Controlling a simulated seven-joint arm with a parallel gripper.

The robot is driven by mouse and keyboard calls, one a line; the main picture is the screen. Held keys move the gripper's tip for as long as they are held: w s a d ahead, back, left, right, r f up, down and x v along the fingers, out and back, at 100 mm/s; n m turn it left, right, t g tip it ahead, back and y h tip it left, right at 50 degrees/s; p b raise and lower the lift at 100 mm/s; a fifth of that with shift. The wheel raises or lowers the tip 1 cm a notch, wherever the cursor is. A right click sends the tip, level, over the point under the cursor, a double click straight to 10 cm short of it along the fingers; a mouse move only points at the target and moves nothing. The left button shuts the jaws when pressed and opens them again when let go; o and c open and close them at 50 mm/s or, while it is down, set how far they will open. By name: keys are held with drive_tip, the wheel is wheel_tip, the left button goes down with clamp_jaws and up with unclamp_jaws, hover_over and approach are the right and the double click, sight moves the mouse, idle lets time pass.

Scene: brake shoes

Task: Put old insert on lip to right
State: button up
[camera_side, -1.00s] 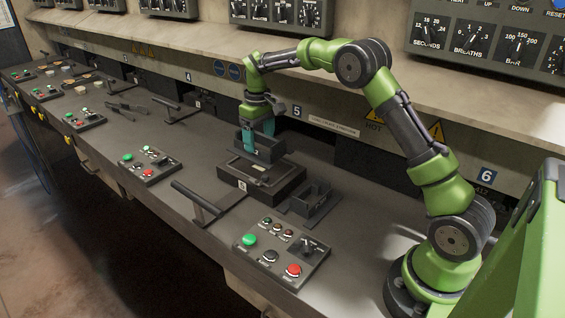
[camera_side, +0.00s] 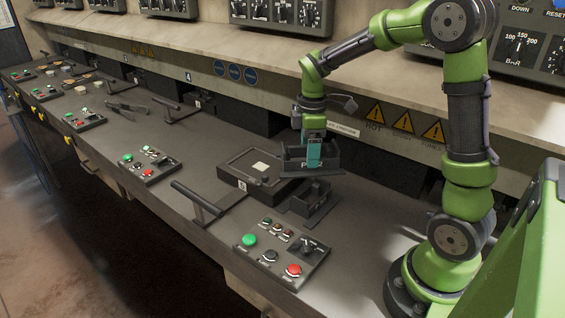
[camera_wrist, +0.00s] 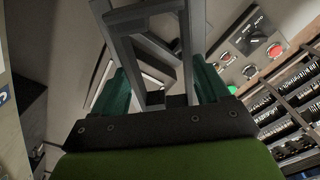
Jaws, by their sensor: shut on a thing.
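The old insert (camera_side: 294,161), a dark open box-like frame with pale lettering on its near side, hangs level in the air. My gripper (camera_side: 314,154) has teal fingers and is shut on it from above. In the wrist view the grey insert frame (camera_wrist: 150,18) stands between the teal fingers of my gripper (camera_wrist: 163,85). Below and left of the insert is a dark block (camera_side: 232,178) with a recessed top and a small pale square in it. I cannot tell for certain which edge is the lip to the right.
A smaller dark open holder (camera_side: 312,203) sits on the bench just right of the block, below the held insert. A bar handle (camera_side: 200,203) and a button panel (camera_side: 283,252) lie in front. A wall with warning signs (camera_side: 402,122) stands behind.

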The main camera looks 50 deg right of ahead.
drive_tip(key=s+f+n, duration=0.2)
drive_tip(key=s+n, duration=0.1)
drive_tip(key=s, duration=0.2)
drive_tip(key=s+f+n, duration=0.3)
drive_tip(key=s, duration=0.2)
drive_tip(key=s+f+n, duration=0.3)
drive_tip(key=s, duration=0.2)
drive_tip(key=shift+s+a, duration=0.1)
drive_tip(key=shift+s, duration=0.05)
drive_tip(key=shift+f, duration=2.2)
drive_tip(key=shift+f, duration=0.15)
drive_tip(key=o, duration=1.4)
drive_tip(key=shift+o, duration=0.2)
wheel_tip(320, 180, up, 12)
